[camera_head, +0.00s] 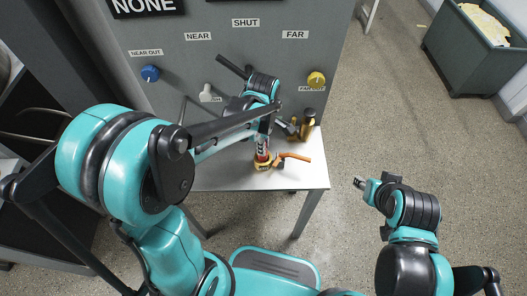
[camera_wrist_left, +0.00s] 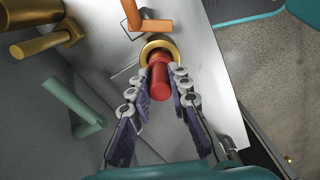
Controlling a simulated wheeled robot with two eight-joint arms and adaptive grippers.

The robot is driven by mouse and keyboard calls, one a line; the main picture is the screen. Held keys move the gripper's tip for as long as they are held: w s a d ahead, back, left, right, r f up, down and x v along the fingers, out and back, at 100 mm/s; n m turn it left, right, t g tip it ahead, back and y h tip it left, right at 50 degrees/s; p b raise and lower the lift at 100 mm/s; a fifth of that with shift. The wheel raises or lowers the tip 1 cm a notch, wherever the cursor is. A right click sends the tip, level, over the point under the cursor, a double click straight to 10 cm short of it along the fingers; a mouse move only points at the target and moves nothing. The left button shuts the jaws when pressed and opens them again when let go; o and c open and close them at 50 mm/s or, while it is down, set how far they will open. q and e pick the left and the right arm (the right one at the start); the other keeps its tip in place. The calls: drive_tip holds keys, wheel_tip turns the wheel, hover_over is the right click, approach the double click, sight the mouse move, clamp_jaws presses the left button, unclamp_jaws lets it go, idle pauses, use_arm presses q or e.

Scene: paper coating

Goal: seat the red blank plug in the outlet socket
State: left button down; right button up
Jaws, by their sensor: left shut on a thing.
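The red blank plug (camera_wrist_left: 160,80) is between the fingers of my left gripper (camera_wrist_left: 157,88), which is shut on it. In the left wrist view its far end overlaps the brass ring of the outlet socket (camera_wrist_left: 148,47). I cannot tell how deep it sits. In the head view my left gripper (camera_head: 263,144) points down at the table, with the red plug (camera_head: 262,156) just above or in the brass socket (camera_head: 259,166). My right gripper (camera_head: 367,185) hangs off to the right of the table, away from the plug; its jaws are too small to read.
An orange lever (camera_head: 294,157) sits beside the socket. Brass fittings (camera_head: 305,122) stand behind it on the grey table (camera_head: 225,177). The labelled panel (camera_head: 215,62) has blue (camera_head: 150,73), white and yellow (camera_head: 316,79) knobs.

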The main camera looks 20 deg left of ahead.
use_arm(q)
wheel_tip(320, 180, down, 3)
drive_tip(key=shift+f+b, duration=0.15)
drive_tip(key=shift+b, duration=0.45)
drive_tip(key=c, duration=1.8)
unclamp_jaws()
drive_tip(key=shift+f, duration=0.1)
drive_tip(key=shift+c, duration=0.2)
drive_tip(key=o, duration=0.4)
